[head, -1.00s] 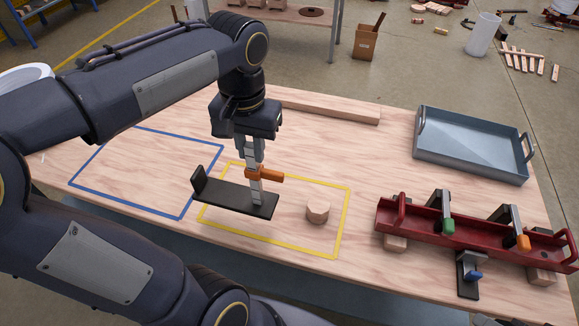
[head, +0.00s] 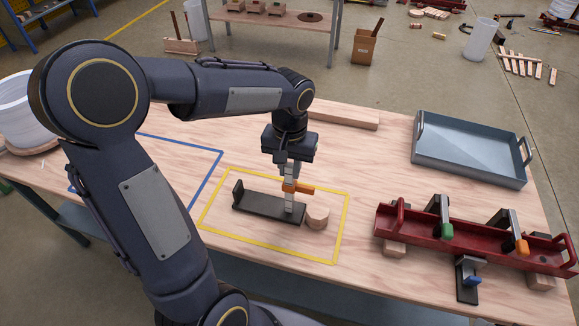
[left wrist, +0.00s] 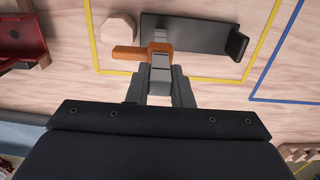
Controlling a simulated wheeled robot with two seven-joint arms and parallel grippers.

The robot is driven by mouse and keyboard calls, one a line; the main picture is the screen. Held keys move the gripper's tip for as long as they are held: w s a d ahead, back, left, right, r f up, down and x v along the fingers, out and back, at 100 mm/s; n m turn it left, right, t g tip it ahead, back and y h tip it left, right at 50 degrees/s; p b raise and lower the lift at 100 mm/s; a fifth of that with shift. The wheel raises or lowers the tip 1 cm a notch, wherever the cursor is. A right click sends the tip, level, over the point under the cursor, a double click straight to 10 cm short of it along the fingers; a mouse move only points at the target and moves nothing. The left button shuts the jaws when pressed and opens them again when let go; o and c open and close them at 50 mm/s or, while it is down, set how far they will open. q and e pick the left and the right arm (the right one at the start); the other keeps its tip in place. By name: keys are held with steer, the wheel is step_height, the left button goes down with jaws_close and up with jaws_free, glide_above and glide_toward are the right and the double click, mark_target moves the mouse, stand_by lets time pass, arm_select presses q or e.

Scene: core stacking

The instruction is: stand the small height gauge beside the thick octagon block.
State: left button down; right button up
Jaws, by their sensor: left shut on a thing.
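The small height gauge has a long black base (head: 268,207), a grey upright post and an orange slider (head: 302,189). My left gripper (head: 289,172) is above the base and shut on the post. The gauge is upright, inside the yellow outline; I cannot tell whether its base touches the table. The thick octagon block (head: 317,217), pale wood, sits just right of the base's end. In the left wrist view, the block (left wrist: 118,28) lies left of the black base (left wrist: 200,35), with a narrow gap between them. My right gripper is not in view.
A yellow outline (head: 341,232) surrounds gauge and block; a blue outline (head: 205,180) lies to the left. A red tray with clamps (head: 400,222) and a grey-blue tray (head: 470,165) stand to the right. A wooden bar (head: 345,119) lies behind. Table between block and red tray is clear.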

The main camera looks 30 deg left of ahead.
arm_select(q)
steer(key=shift+f, duration=0.15)
steer(key=c, duration=1.7)
jaws_free()
steer(key=shift+f, duration=0.1)
steer(key=shift+c, duration=0.2)
steer(key=o, duration=0.5)
steer(key=shift+c, duration=0.2)
step_height(320, 180, up, 11)
steer(key=shift+r+p, duration=0.1)
steer(key=shift+p, duration=0.25)
steer(key=s+d+f+t+h, duration=0.2)
steer(key=s, duration=0.6)
steer(key=s+d+f+m+t+h, duration=0.1)
steer(key=s+d+f+t, duration=0.1)
steer(key=s, duration=0.7)
steer(key=shift+f+t+h, duration=0.4)
steer(key=shift+f+t, duration=0.25)
steer(key=shift+t, duration=0.15)
